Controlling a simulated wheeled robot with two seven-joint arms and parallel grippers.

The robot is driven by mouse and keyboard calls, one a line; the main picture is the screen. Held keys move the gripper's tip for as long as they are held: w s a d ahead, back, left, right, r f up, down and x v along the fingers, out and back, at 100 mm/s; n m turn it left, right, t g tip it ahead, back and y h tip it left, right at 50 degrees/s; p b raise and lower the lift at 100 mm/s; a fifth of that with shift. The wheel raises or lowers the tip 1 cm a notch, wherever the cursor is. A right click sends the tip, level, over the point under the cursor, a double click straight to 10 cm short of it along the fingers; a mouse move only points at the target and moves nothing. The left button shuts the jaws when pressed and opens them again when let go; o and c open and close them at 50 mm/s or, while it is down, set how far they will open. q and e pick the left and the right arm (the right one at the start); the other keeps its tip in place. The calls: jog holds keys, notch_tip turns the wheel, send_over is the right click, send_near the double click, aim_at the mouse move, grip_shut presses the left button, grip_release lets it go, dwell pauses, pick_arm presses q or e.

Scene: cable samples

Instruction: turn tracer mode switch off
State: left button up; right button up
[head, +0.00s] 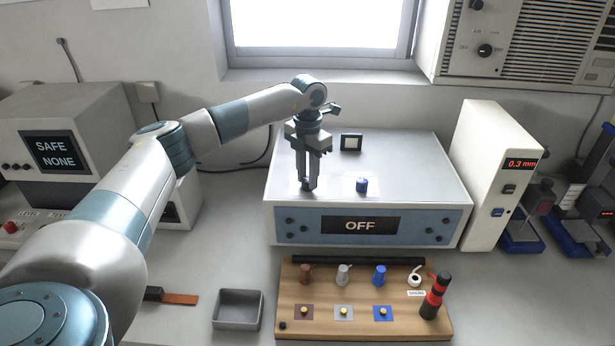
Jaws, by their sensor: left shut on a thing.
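The tracer (410,178) is a wide grey box with a blue front, and its display (360,226) reads OFF. My left gripper (308,187) points straight down at the left part of the box's top. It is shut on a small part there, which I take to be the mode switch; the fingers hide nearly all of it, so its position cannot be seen. A blue knob (361,185) stands on a pale plate to the right of the gripper, apart from it. A black framed square (351,142) sits farther back on the top. My right gripper is not in view.
A wooden board (345,325) with coloured plugs and a red-black tool (434,296) lies in front of the box. A grey tray (238,310) is to its left. A white unit (490,175) reading 0.3 mm stands close on the right. A SAFE NONE unit (75,110) is at left.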

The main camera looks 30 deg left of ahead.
pick_arm(q)
jog(key=shift+w+r, duration=0.1)
jog(key=shift+r, duration=0.05)
jog(key=o, duration=0.8)
jog(key=shift+o, duration=1.3)
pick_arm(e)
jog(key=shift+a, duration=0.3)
pick_arm(q)
notch_tip(320, 180, up, 17)
jog(key=b, duration=0.4)
jog(key=shift+r+b, duration=0.15)
jog(key=shift+b, duration=0.2)
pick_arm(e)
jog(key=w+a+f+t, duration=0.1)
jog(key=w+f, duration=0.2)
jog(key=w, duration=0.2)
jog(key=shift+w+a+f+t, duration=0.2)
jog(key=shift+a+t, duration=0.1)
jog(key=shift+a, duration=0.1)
